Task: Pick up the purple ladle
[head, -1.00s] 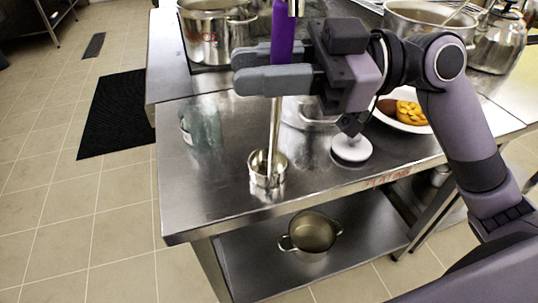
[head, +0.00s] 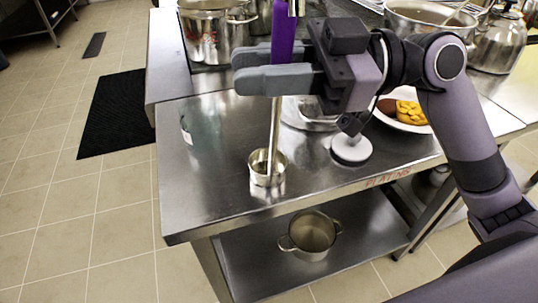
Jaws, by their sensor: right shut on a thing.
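The purple ladle (head: 282,38) has a purple handle, a steel shaft and a steel cup (head: 266,167) at its lower end. It hangs upright with the cup low over the front part of the steel table (head: 215,200); I cannot tell whether the cup touches the tabletop. My right gripper (head: 258,80) comes in from the right and is shut on the ladle at the lower part of the purple handle. The fingers hide part of the handle. The top of the ladle is near the upper picture edge. My left gripper is not in view.
A plate of food (head: 408,112) and a white round item (head: 351,149) are right of the ladle. A big pot (head: 213,32) stands behind, and another pot (head: 415,18) is back right. A small pot (head: 311,236) sits on the lower shelf. The table's front left is clear.

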